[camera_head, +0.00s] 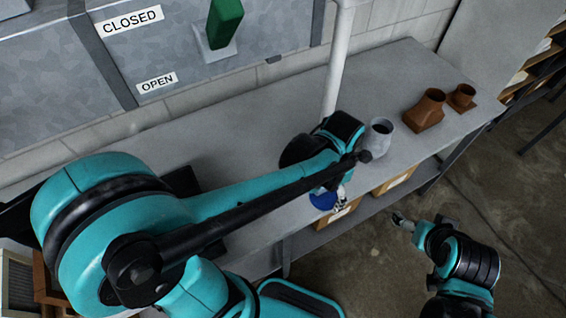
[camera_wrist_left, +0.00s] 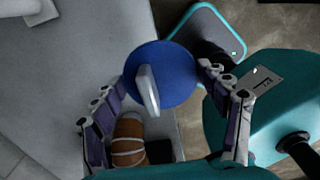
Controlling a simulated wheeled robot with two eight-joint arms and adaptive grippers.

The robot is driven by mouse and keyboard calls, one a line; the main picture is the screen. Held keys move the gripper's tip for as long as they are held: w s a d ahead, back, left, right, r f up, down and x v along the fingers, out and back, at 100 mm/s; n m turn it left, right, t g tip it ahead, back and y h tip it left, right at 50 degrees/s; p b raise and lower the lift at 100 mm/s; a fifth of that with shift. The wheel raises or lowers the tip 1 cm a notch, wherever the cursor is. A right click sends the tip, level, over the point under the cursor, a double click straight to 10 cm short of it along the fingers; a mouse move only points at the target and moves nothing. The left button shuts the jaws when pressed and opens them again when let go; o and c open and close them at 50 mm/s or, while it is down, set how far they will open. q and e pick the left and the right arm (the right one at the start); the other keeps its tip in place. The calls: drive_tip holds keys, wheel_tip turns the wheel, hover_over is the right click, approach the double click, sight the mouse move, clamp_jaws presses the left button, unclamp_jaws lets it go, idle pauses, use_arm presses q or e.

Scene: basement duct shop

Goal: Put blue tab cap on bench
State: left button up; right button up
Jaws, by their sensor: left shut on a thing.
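The blue tab cap (camera_wrist_left: 178,82) is a round blue disc with a pale upright tab. In the left wrist view it sits between the fingertips of my left gripper (camera_wrist_left: 163,82), which is shut on it. In the head view the blue cap (camera_head: 322,201) shows below my left gripper (camera_head: 336,198), at the front edge of the grey bench (camera_head: 235,150). A gap between cap and bench top cannot be judged. The bench also fills the left of the left wrist view (camera_wrist_left: 65,70). My right gripper (camera_head: 402,222) is off the bench's front; its finger state is unclear.
A grey cup (camera_head: 378,139) and two brown fittings (camera_head: 425,110) (camera_head: 462,97) stand on the bench to the right. A white pipe (camera_head: 335,65) rises behind. Boxes (camera_head: 395,180) sit on the lower shelf. The bench's left-middle top looks clear.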

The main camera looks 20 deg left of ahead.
use_arm(q)
drive_tip(key=shift+w+a+f+b, duration=0.6)
drive_tip(key=shift+w+a+f, duration=0.65)
drive_tip(key=shift+f, duration=0.45)
drive_tip(key=shift+w+a+f+b, duration=0.65)
drive_tip(key=shift+w+a+f, duration=0.55)
drive_tip(key=shift+f, duration=0.55)
drive_tip(key=shift+w+a+f+b, duration=0.6)
drive_tip(key=shift+w+a+f, duration=0.6)
drive_tip(key=shift+f, duration=0.5)
drive_tip(key=shift+s, duration=0.1)
drive_tip(key=shift+f, duration=0.15)
drive_tip(key=o, duration=1.2)
drive_tip(key=shift+c, duration=0.2)
